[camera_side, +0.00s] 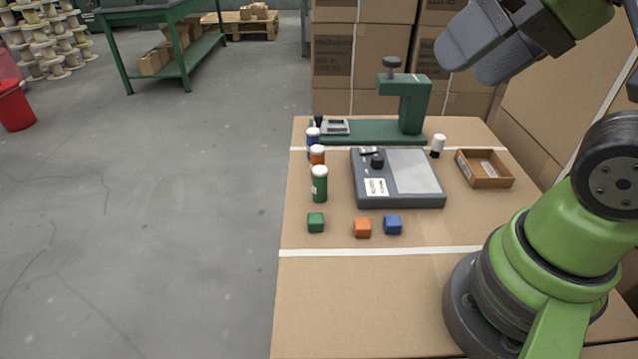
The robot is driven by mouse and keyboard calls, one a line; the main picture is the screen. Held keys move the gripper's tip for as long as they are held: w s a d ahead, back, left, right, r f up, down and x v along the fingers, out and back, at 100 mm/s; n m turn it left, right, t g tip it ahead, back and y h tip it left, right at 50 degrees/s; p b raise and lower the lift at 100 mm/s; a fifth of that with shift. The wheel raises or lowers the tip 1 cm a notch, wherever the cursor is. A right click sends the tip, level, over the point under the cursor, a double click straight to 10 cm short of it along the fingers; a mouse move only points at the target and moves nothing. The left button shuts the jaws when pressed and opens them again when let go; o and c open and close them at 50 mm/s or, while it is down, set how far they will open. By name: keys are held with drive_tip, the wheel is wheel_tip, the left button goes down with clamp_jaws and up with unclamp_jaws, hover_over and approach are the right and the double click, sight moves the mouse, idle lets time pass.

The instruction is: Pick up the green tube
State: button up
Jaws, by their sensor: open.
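The green tube (319,186) stands upright with a white cap near the left edge of the cardboard-topped table (350,300). An orange tube (317,157) and a blue tube (313,139) stand in a row behind it, partly hidden. My gripper (478,62) is raised at the upper right, well above the table and far from the green tube. It is open, and I see nothing held in it. Its fingertips are hard to make out at this angle.
A grey scale-like device (420,172) stands right of the tubes, before a green press (412,105). Green (315,222), orange (362,228) and blue (393,225) cubes lie in front. A small white-capped item (438,145) and shallow brown tray (486,169) sit right. The table front is clear.

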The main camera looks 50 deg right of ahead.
drive_tip(key=n+g+h, duration=0.3)
drive_tip(key=n+h, duration=0.1)
drive_tip(key=n, duration=3.2)
hover_over(320, 173)
drive_tip(key=s, duration=0.2)
wheel_tip(320, 173, down, 21)
drive_tip(key=shift+m, duration=0.3)
drive_tip(key=shift+a+x, duration=0.2)
drive_tip(key=shift+x, duration=4.3)
drive_tip(key=shift+w, duration=0.1)
drive_tip(key=shift+c, duration=0.2)
drive_tip(key=c, duration=1)
